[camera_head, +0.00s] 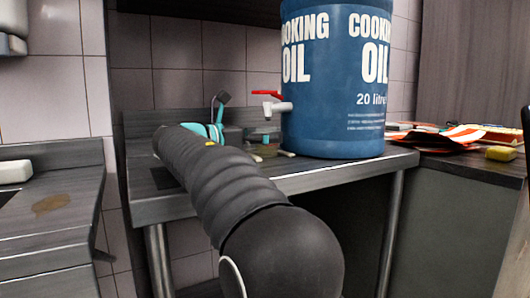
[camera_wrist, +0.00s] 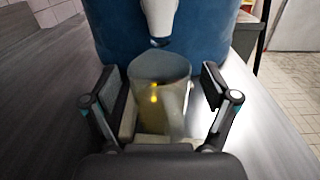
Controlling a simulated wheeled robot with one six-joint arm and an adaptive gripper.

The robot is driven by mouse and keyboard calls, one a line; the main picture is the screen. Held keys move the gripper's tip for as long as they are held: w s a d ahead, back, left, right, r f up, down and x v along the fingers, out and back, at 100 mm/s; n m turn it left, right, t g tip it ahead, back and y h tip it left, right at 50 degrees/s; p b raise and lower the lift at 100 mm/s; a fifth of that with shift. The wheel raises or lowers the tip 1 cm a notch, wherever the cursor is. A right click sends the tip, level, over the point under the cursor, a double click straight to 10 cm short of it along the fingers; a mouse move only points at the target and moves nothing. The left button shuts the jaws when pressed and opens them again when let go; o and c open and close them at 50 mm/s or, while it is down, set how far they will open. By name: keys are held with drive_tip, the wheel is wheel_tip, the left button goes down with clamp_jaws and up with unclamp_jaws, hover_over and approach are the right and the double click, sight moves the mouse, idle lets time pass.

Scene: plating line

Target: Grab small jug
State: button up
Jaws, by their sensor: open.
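The small jug (camera_wrist: 160,72) is a see-through, yellowish-grey vessel standing upright in the middle of the wrist view. It is just below the spout of the tap (camera_wrist: 160,20) on the blue oil drum. My gripper (camera_wrist: 161,98) is open, with one finger on each side of the jug. A gap shows between each finger and the jug wall. The jug's lower part is partly hidden by my gripper's body. In the head view my arm and gripper (camera_head: 226,128) hide much of the spot below the tap, and the jug is hard to make out.
The blue cooking oil drum (camera_head: 332,90) stands on the metal table (camera_head: 330,177), its tap with red handle (camera_head: 268,94) facing left. An orange-striped packet (camera_head: 445,137) and a yellow sponge (camera_head: 501,153) lie on the right counter. The left counter holds a brown stain (camera_head: 52,204).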

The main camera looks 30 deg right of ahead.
drive_tip(key=c, duration=1.4)
drive_tip(key=shift+r, duration=0.2)
